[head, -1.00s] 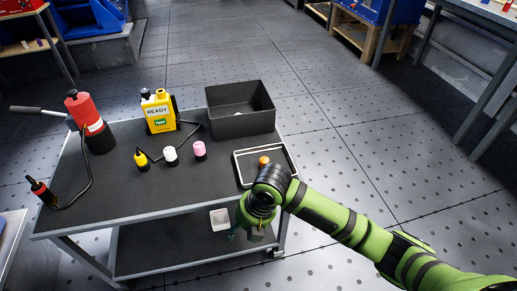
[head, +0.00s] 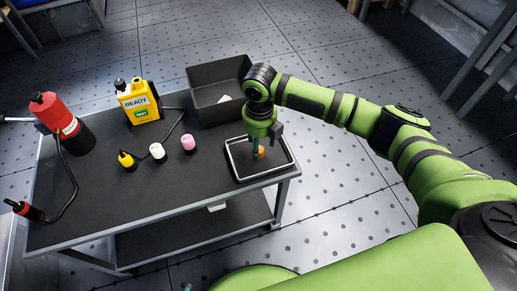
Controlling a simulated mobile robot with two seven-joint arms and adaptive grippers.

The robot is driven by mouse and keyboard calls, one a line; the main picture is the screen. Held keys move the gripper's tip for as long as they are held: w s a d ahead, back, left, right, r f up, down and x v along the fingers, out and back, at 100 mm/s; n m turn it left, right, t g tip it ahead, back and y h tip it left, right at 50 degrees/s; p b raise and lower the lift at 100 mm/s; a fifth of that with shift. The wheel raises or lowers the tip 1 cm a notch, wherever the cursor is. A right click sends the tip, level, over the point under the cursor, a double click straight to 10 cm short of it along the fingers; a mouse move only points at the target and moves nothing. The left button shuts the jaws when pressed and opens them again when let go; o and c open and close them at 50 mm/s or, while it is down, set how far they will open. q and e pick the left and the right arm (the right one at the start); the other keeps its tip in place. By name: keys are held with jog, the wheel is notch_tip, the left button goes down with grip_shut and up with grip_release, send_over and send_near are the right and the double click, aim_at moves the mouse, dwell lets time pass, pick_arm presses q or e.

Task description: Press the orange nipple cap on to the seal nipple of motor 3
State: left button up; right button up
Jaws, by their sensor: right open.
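The orange nipple cap (head: 261,152) stands in a shallow light-rimmed tray (head: 236,172) at the right end of the dark cart. My right gripper (head: 256,154) points down over the tray, open, with its fingers at the cap. One finger shows on the cap's left; whether the fingers touch the cap I cannot tell. Motor 3 and its seal nipple are not in view. My left gripper is not in view.
The cart's front middle is clear.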

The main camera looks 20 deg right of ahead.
notch_tip(320, 180, down, 3)
jog(key=shift+r, duration=0.15)
jog(key=c, duration=0.9)
jog(key=shift+w+r, duration=0.1)
